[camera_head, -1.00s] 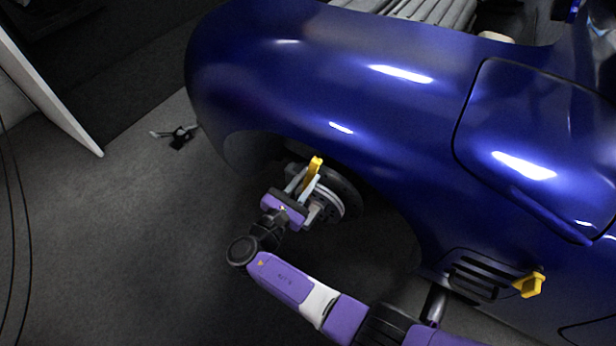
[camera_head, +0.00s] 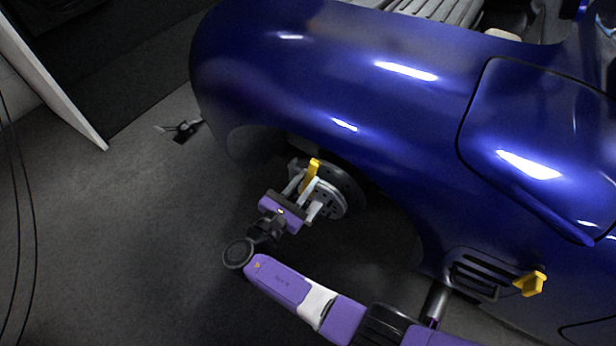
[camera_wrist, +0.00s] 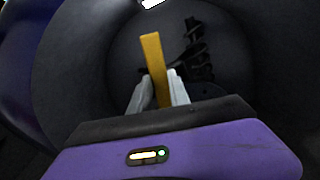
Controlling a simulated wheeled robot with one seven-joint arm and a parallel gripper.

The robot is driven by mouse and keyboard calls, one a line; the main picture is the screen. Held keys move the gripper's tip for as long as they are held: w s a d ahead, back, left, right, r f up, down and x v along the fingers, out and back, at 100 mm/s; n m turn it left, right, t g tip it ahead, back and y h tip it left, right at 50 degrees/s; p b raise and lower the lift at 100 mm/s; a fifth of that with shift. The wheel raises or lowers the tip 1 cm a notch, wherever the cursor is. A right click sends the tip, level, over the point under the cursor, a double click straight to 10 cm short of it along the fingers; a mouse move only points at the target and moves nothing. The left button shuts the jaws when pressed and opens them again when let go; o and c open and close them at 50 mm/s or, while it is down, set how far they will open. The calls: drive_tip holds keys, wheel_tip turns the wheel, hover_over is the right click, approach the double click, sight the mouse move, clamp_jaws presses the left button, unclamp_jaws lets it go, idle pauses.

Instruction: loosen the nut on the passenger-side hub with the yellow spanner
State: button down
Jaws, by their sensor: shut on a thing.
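The yellow spanner (camera_head: 312,170) is upright in front of the hub (camera_head: 330,193) in the wheel arch of the blue car. My gripper (camera_head: 304,184) is shut on the spanner. In the wrist view the spanner (camera_wrist: 153,62) stands up between the two pale fingers of my gripper (camera_wrist: 160,92), its top end free above them. The nut is hidden, so I cannot tell whether the spanner is on it.
The blue car's fender (camera_head: 300,80) arches over the hub. Another yellow piece (camera_head: 532,283) sticks out by a dark vent (camera_head: 482,275) on the car's side. A small dark stand (camera_head: 184,131) is on the floor.

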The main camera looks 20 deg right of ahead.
drive_tip(key=shift+v, duration=1.45)
